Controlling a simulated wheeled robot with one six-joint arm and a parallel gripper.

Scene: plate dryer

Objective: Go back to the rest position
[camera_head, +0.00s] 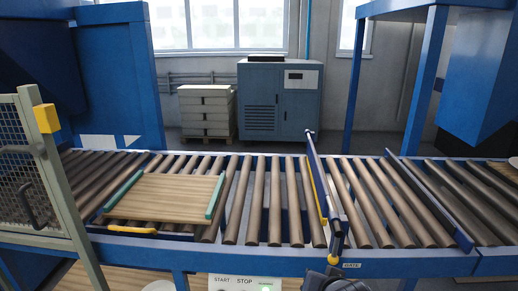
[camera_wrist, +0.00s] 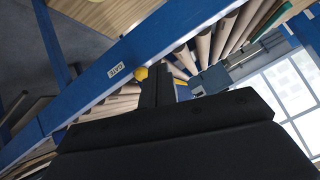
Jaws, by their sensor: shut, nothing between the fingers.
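My gripper (camera_wrist: 158,72) points up into the wrist view, with its black fingers closed together and nothing between them. Its tips are near the blue rail with the GATE label (camera_wrist: 117,69). A small yellow part (camera_wrist: 141,74) shows right beside the fingers; I cannot tell whether they touch. In the head view my gripper is at the bottom centre, low beside the GATE label (camera_head: 351,265), partly cut off by the frame edge. The gate (camera_head: 317,185), a blue bar with yellow edging, stands across the rollers just above it.
A wooden board with green end strips (camera_head: 165,197) lies on the roller conveyor (camera_head: 260,200) to the left. A mesh guard (camera_head: 30,160) stands at far left. A START/STOP panel (camera_head: 240,283) is on the front below the rail. A blue cabinet (camera_head: 278,100) stands behind.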

